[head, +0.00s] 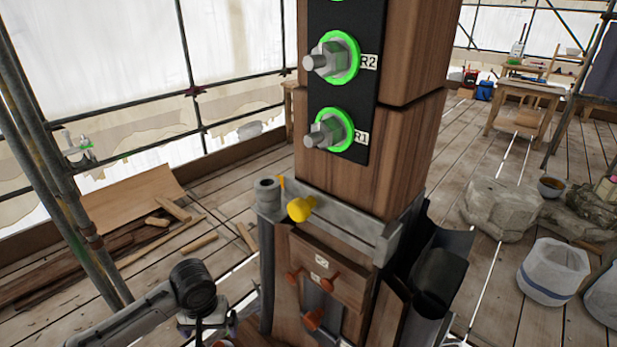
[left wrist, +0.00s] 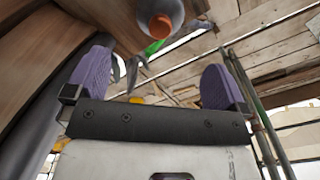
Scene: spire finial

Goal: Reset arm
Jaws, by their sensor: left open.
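My left arm (head: 130,318) comes in from the lower left in the head view, its dark wrist joint beside the foot of the wooden post (head: 365,150). Its fingers are mostly cut off or hidden at the bottom edge there. In the left wrist view my left gripper (left wrist: 154,80) is open, with its two purple-padded fingers wide apart and nothing held between them. Beyond the fingers, a grey rounded thing with an orange end (left wrist: 162,25) and a green piece (left wrist: 153,47) show at the top. My right gripper is in neither view.
The post carries two full green-ringed bolts marked R2 (head: 333,58) and R1 (head: 330,130). A yellow knob (head: 300,208) and orange knobs (head: 314,319) sit lower. Scaffold poles (head: 75,210) stand left. Stone blocks (head: 502,208) and a white bucket (head: 553,271) lie right.

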